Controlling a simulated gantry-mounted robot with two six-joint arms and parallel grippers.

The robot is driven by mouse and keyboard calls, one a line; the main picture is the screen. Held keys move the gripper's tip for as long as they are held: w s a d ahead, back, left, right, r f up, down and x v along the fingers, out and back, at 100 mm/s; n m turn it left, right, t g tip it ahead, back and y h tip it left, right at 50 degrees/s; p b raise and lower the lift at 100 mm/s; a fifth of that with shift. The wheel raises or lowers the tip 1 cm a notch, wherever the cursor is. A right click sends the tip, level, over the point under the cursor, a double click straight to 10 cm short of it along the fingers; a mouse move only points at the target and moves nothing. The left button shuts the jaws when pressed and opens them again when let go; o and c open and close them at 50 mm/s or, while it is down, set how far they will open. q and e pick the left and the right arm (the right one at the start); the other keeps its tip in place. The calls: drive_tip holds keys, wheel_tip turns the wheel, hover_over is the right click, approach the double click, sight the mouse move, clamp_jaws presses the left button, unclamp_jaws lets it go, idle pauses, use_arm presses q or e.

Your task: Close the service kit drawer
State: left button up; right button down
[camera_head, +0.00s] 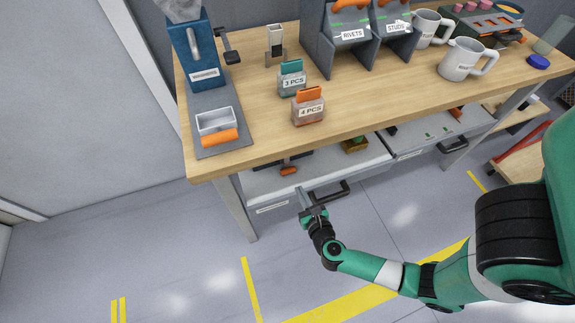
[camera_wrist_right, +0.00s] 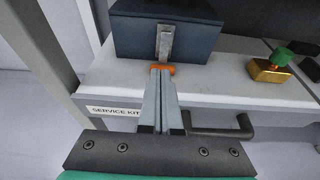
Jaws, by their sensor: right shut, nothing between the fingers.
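The service kit drawer (camera_head: 262,187) stands pulled out under the workbench, its white inside showing in the head view. Its front carries a "SERVICE KIT" label (camera_wrist_right: 115,111) and a dark bar handle (camera_wrist_right: 222,128) in the right wrist view. The handle (camera_head: 340,193) also shows in the head view. My right gripper (camera_head: 306,194) is at the drawer's front, left of the handle. Its fingers (camera_wrist_right: 163,80) are shut with nothing between them and overlap the drawer front in the wrist view; contact cannot be told. My left gripper is not in view.
A dark box (camera_wrist_right: 180,32) and a brass block with a green knob (camera_wrist_right: 272,66) are at the drawer. A second drawer (camera_head: 430,138) is to the right. The wooden benchtop (camera_head: 240,165) overhangs the drawers. The floor in front is clear.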

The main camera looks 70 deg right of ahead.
sight(285, 160)
drive_tip(key=b+x, duration=0.1)
drive_tip(key=x, duration=0.3)
drive_tip(key=b+x, duration=0.1)
drive_tip(key=x, duration=0.3)
drive_tip(key=r+b+x, duration=0.1)
drive_tip(key=b+x, duration=0.1)
drive_tip(key=x, duration=0.2)
drive_tip(key=shift+w+d, duration=0.2)
drive_tip(key=shift+d, duration=0.15)
drive_tip(key=shift+w+d, duration=0.3)
